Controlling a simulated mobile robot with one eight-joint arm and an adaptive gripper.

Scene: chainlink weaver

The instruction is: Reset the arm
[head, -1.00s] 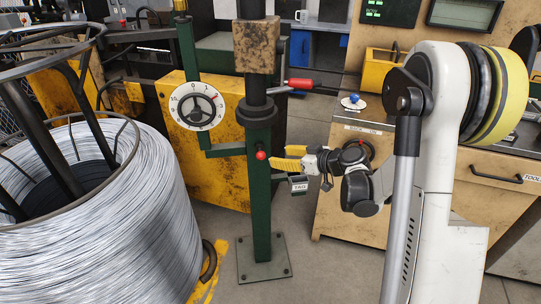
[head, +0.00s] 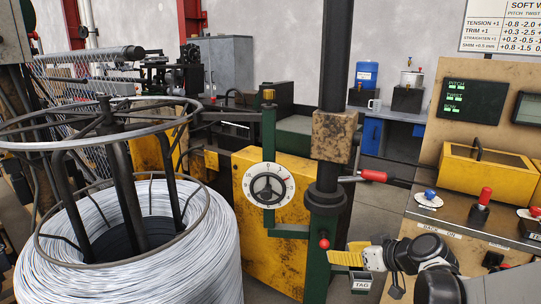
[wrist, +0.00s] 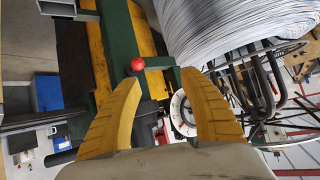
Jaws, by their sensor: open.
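My gripper (head: 346,257) has yellow fingers and shows low in the head view, just right of the green post (head: 316,273). A small red ball knob (head: 323,244) on the post is close to the fingertips. In the wrist view my gripper (wrist: 162,78) is spread wide with nothing between its fingers. The red knob (wrist: 137,64) shows just beyond the left fingertip there, and I cannot tell whether they touch. My arm runs off the lower right of the head view, so most of it is out of frame.
A large wire coil (head: 190,256) stands at the left. A white dial (head: 269,185) and a red-handled lever (head: 376,177) are by the post. A workbench (head: 450,222) with a yellow box (head: 490,172) is at the right. A tag (head: 362,282) hangs below the gripper.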

